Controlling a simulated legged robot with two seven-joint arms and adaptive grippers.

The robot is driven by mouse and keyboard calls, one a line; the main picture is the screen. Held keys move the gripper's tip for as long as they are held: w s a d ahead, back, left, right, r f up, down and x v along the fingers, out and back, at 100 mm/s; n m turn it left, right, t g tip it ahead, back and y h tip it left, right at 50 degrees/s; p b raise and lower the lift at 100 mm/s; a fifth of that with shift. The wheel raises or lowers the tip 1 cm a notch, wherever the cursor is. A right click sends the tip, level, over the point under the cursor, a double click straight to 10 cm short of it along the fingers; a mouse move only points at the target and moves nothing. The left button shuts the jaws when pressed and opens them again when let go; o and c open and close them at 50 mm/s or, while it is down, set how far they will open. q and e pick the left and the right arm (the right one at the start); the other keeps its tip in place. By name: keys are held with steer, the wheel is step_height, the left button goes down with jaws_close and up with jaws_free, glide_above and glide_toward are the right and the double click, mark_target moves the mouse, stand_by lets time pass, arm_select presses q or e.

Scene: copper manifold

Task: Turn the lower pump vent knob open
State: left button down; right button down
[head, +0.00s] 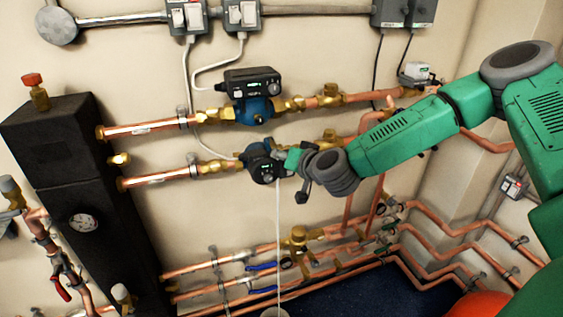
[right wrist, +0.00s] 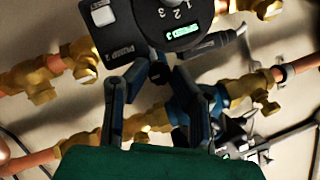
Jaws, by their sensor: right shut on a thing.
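The lower pump (head: 257,160) is a dark, round-faced unit with a blue body on the lower copper pipe. My right gripper (head: 284,163) reaches it from the right and covers part of its face. In the right wrist view, the pump's dark face (right wrist: 165,14) with its numerals and green display fills the top. The two dark fingers of the right gripper (right wrist: 160,76) close at the small dark vent knob (right wrist: 160,70) just below that face. The knob is mostly hidden between the fingertips, and its turned angle cannot be told. My left gripper is not in view.
The upper pump (head: 252,94) sits close above on a parallel pipe with brass fittings. A black manifold block (head: 75,180) stands at left. More copper pipes (head: 330,262) run along the wall below. A white cable (head: 278,230) hangs beneath the lower pump.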

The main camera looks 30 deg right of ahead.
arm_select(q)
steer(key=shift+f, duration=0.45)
arm_select(e)
steer(key=shift+d+f+m, duration=0.1)
steer(key=shift+m, duration=0.2)
steer(key=c, duration=1.4)
jaws_free()
steer(key=shift+o, duration=0.2)
steer(key=shift+s+d, duration=0.1)
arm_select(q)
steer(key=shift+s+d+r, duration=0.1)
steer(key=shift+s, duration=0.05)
arm_select(e)
steer(key=shift+s, duration=0.1)
steer(key=v, duration=1.1)
steer(key=shift+s, duration=0.35)
